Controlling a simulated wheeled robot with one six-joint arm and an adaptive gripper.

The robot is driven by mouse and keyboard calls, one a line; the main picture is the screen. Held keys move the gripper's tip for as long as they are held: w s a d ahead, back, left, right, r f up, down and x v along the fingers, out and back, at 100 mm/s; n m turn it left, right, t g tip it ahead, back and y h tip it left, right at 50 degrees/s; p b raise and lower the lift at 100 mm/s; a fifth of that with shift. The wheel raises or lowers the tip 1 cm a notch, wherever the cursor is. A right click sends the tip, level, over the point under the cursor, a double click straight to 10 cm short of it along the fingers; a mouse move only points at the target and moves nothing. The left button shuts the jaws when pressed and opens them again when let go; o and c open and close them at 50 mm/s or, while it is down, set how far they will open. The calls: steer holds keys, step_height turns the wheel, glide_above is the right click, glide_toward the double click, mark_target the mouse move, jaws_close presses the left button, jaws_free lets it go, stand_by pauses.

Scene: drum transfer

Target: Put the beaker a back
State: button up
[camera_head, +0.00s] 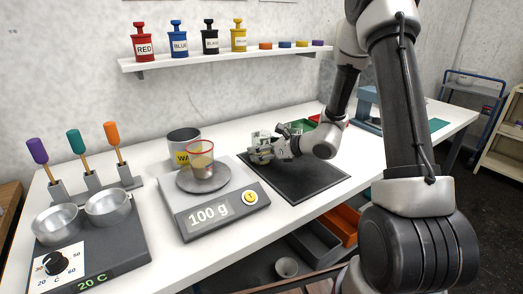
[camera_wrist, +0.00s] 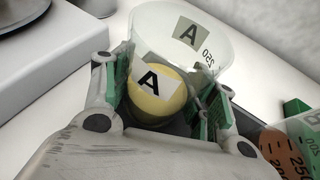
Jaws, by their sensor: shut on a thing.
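My gripper (camera_head: 262,150) is low over the dark mat (camera_head: 310,175), just right of the scale, in the head view. In the wrist view my gripper (camera_wrist: 166,100) is shut on beaker a (camera_wrist: 165,50), a clear beaker with "A" labels and yellow content in its lower part. The green finger pads are on either side of it.
The scale (camera_head: 192,222) reads 100 g and carries a red-rimmed beaker (camera_head: 201,154). A hotplate (camera_head: 110,245) with two metal bowls is at left. Bins (camera_head: 318,243) are below the table.

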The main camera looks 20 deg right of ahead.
steer(key=shift+f, duration=0.15)
steer(key=o, duration=1.2)
